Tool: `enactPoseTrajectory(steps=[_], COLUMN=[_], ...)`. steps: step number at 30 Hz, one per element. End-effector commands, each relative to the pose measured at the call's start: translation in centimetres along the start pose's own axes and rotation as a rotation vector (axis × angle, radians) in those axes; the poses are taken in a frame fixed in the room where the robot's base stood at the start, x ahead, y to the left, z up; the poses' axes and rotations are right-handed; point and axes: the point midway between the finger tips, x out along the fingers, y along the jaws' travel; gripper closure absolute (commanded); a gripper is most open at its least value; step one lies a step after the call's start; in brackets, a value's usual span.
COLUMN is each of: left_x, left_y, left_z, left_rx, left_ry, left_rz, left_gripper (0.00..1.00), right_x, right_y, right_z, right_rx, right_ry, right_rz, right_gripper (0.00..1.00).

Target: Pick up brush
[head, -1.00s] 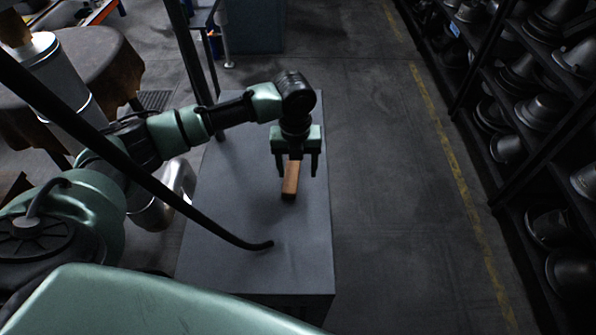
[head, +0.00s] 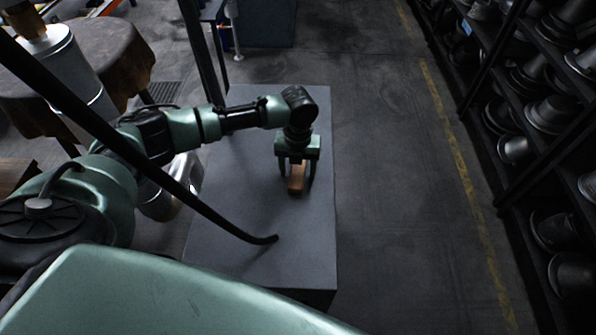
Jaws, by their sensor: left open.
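The brush (head: 297,180) shows as a brown wooden block on the grey table, in the upper right part of its top. My left gripper (head: 296,176) points down over it from above. Its two fingers are apart, one on each side of the brush. I cannot tell whether the fingers touch it. The far end of the brush is hidden under the gripper. My right gripper is not in view.
The grey table (head: 230,255) has a clear top around the brush. A thin dark curved rod (head: 215,218) crosses the view over the table. Shelves with several metal hat forms (head: 548,112) stand at the right, beyond open floor with a yellow line (head: 455,150).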

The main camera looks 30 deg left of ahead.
Motion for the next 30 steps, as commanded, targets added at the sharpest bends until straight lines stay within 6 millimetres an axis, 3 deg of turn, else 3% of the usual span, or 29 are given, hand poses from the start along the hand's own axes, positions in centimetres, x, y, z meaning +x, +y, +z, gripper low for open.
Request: enactPoseTrajectory(steps=[2, 6, 8, 9, 22, 26, 30], left_x=[0.0, 0.0, 0.0, 0.0, -1.2, -3.1, -6.6], left_y=[0.0, 0.0, 0.0, 0.0, -0.1, 0.0, -0.1], left_z=[0.0, 0.0, 0.0, 0.0, 0.1, 0.1, 0.2], left_rx=[0.0, 0.0, 0.0, 0.0, 0.0, 0.0, 0.001], left_ry=[0.0, 0.0, 0.0, 0.0, -0.002, -0.004, -0.007], left_rz=[0.0, 0.0, 0.0, 0.0, -0.003, -0.002, -0.004], left_gripper=[0.41, 0.8, 0.97, 1.0, 1.0, 1.0, 1.0], right_x=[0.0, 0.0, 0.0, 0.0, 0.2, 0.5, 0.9], right_y=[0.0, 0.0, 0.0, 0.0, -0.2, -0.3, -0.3], right_z=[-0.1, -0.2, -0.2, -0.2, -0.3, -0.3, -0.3], right_rx=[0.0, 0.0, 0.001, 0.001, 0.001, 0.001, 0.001], right_ry=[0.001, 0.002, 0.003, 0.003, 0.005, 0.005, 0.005], right_rz=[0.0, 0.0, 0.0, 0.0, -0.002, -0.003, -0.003], right_gripper=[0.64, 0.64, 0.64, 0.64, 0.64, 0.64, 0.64])
